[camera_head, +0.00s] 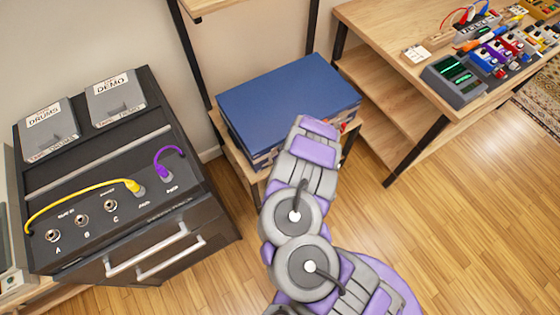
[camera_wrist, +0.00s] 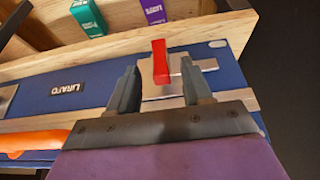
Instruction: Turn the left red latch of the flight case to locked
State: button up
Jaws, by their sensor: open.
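The blue flight case (camera_head: 285,95) sits on a low wooden stand in the head view; my arm hides part of its front. In the wrist view its blue front (camera_wrist: 35,93) fills the middle. One red latch (camera_wrist: 160,62) stands roughly upright on a metal plate there. My gripper (camera_wrist: 158,82) is open, with one finger to each side of the latch's line and the red lever showing in the gap, a little beyond the fingertips. I cannot tell whether they touch it. My gripper is hidden in the head view.
An orange handle (camera_wrist: 32,140) lies left of my gripper in the wrist view. A teal box (camera_wrist: 88,17) and a purple box (camera_wrist: 153,11) stand above. A black amp cabinet (camera_head: 190,220) is at left, and a wooden desk (camera_head: 395,80) with pedals at right. Floor at right is clear.

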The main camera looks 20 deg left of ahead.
jog(key=shift+a+f, duration=0.2)
jog(key=shift+f, duration=0.3)
jog(key=shift+b+x, duration=0.3)
jog(key=shift+x, duration=0.55)
jog(key=shift+w+a+f, duration=0.15)
jog(key=shift+w+f, duration=0.05)
jog(key=shift+f, duration=0.3)
grip_shut()
